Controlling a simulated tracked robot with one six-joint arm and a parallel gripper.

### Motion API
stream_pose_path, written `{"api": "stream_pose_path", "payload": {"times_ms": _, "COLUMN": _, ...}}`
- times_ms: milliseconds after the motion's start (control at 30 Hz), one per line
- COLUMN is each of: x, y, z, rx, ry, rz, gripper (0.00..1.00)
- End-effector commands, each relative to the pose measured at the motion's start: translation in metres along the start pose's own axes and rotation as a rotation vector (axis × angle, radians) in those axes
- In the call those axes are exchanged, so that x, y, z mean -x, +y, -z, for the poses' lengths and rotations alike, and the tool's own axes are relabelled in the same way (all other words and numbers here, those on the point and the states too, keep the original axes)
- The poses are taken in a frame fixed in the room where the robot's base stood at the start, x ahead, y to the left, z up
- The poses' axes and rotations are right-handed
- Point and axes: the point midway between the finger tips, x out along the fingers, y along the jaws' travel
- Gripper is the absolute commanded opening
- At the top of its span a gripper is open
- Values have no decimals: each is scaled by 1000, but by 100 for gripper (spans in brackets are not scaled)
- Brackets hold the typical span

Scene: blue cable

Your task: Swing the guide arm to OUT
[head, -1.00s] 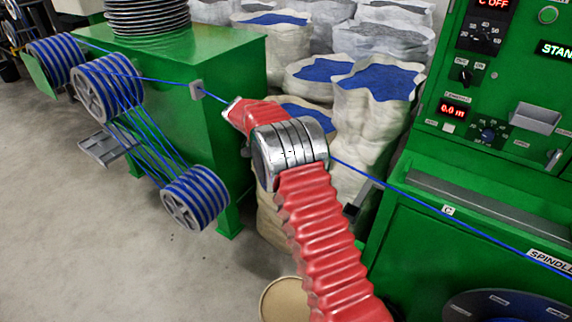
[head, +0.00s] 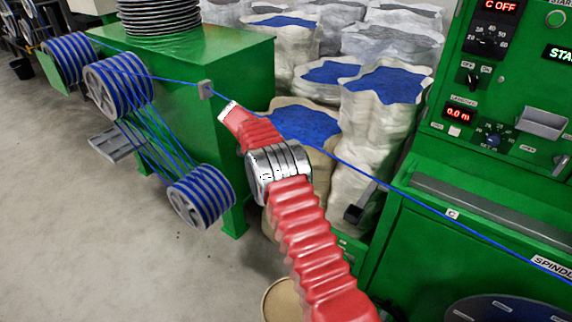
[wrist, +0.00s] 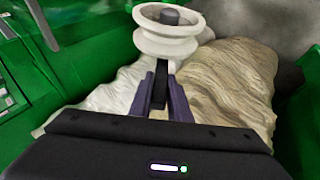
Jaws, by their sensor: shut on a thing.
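In the wrist view my gripper (wrist: 161,84) is shut on a narrow dark bar, apparently the guide arm (wrist: 160,92). A cream grooved roller (wrist: 168,42) with a grey hub stands just beyond the fingertips. I cannot tell from this view whether it touches them. In the head view my red-sleeved arm reaches up and left in front of the bags, and the jaws are not visible there. The blue cable (head: 395,187) runs from the small guide block on the green stand, behind my arm, to the green machine at the right. No OUT mark is readable.
The green control machine (head: 420,240) stands right. Pale bags with blue contents (head: 385,85) crowd the space behind my arm. The green stand (head: 205,60) and blue-wound pulleys (head: 200,195) are left. A round tan-topped container (head: 285,300) stands low in front. Grey floor is clear at lower left.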

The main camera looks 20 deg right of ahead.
Motion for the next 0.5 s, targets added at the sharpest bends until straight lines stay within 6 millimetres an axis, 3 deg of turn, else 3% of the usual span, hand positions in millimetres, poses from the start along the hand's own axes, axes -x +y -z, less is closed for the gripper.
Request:
{"api": "stream_pose_path", "payload": {"times_ms": 133, "x": 2, "y": -7, "z": -2, "rx": 8, "ry": 7, "rz": 16, "gripper": 0}}
{"api": "stream_pose_path", "payload": {"times_ms": 167, "x": 2, "y": -7, "z": -2, "rx": 8, "ry": 7, "rz": 15, "gripper": 19}}
{"api": "stream_pose_path", "payload": {"times_ms": 400, "x": 1, "y": -5, "z": -1, "rx": 5, "ry": 5, "rz": 13, "gripper": 34}}
{"api": "stream_pose_path", "payload": {"times_ms": 500, "x": 1, "y": -4, "z": -1, "rx": 3, "ry": 4, "rz": 11, "gripper": 34}}
